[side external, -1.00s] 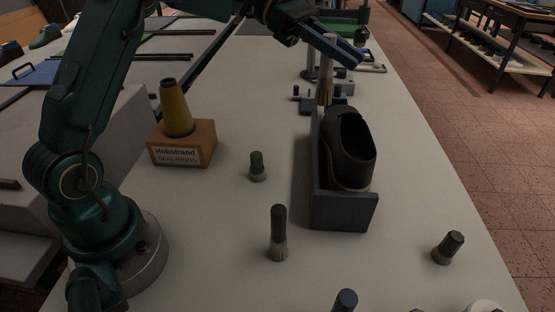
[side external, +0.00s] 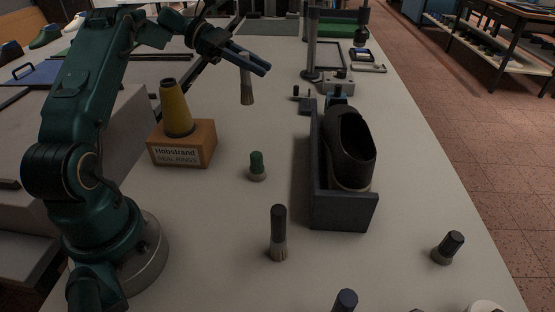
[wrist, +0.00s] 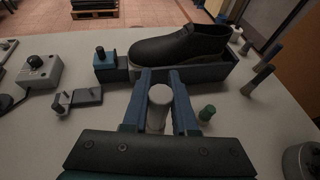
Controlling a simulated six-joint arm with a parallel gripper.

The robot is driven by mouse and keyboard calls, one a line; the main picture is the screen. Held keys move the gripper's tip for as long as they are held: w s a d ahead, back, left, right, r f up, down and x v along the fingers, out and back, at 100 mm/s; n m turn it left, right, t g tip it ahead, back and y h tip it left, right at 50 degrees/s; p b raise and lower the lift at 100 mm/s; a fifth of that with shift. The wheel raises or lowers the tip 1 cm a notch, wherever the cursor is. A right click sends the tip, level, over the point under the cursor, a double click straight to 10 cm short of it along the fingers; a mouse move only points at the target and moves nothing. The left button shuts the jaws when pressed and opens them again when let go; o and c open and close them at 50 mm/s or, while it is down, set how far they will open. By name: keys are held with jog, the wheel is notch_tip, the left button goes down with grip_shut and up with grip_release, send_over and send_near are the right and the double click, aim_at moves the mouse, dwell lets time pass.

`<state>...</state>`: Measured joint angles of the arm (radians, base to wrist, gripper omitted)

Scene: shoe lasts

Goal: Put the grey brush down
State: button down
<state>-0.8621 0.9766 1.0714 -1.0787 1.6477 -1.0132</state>
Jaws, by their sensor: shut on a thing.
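My gripper (side external: 258,65) is shut on the grey brush (side external: 247,92), which hangs upright below the fingers with its bristles down. It is over the far part of the pale table (side external: 215,235), behind and right of the wooden block. I cannot tell the exact gap between bristles and table.
A dark shoe (side external: 347,150) sits in a dark holder (side external: 340,217) to the right. A yellow cone (side external: 176,108) stands on a wooden block (side external: 182,145). A green-topped brush (side external: 257,165) and a dark-handled brush (side external: 278,232) stand in front. The table between block and holder is mostly clear.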

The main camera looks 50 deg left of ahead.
notch_tip(320, 180, down, 10)
jog(key=shift+r, duration=0.2)
jog(key=shift+f, duration=0.15)
jog(key=c, duration=0.7)
grip_release()
